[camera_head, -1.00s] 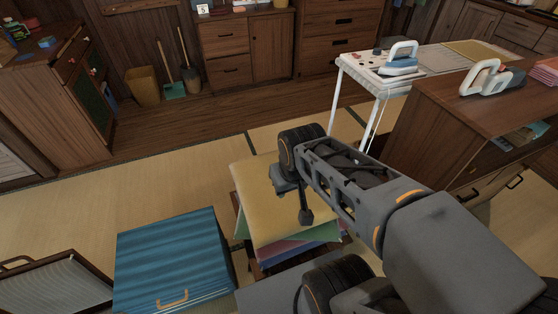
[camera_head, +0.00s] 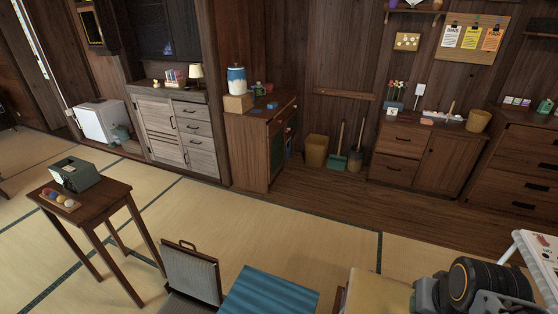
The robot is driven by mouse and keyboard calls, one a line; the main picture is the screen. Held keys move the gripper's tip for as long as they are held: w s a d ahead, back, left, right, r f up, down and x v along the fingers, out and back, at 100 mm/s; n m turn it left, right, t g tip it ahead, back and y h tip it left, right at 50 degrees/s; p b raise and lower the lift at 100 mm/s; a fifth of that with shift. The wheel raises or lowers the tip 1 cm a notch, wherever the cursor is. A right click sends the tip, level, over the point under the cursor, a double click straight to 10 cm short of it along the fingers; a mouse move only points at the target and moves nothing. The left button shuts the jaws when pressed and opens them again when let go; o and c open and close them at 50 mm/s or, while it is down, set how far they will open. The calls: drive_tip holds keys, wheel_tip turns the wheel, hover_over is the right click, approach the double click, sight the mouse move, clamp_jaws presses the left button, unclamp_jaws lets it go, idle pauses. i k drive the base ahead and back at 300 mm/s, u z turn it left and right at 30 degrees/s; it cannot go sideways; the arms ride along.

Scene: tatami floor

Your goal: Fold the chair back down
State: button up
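The chair is a low legless floor chair at the bottom, left of centre. Its grey fabric back (camera_head: 190,276) stands raised, with a dark handle at its top edge. Its seat is mostly cut off by the bottom of the picture. My arm shows at the lower right. A grey part of my gripper (camera_head: 430,296) shows beside the dark round joint at the bottom edge, well to the right of the chair and apart from it. Its fingertips are not visible, so I cannot tell whether it is open or shut.
A blue striped box (camera_head: 268,294) stands just right of the chair. A yellow cushion (camera_head: 378,292) lies between that box and my arm. A small wooden table (camera_head: 110,196) with a green-grey box stands to the left. Tatami floor (camera_head: 240,235) behind the chair is clear.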

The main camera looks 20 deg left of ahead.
sight(189, 273)
drive_tip(key=u, duration=0.35)
drive_tip(key=k, duration=0.45)
drive_tip(key=u, duration=0.95)
drive_tip(key=k, duration=0.85)
drive_tip(key=u, duration=1.15)
drive_tip(key=i, duration=1.35)
drive_tip(key=z, duration=1)
drive_tip(key=k, duration=1.1)
drive_tip(key=u, duration=1)
drive_tip(key=i, duration=0.95)
drive_tip(key=u, duration=0.3)
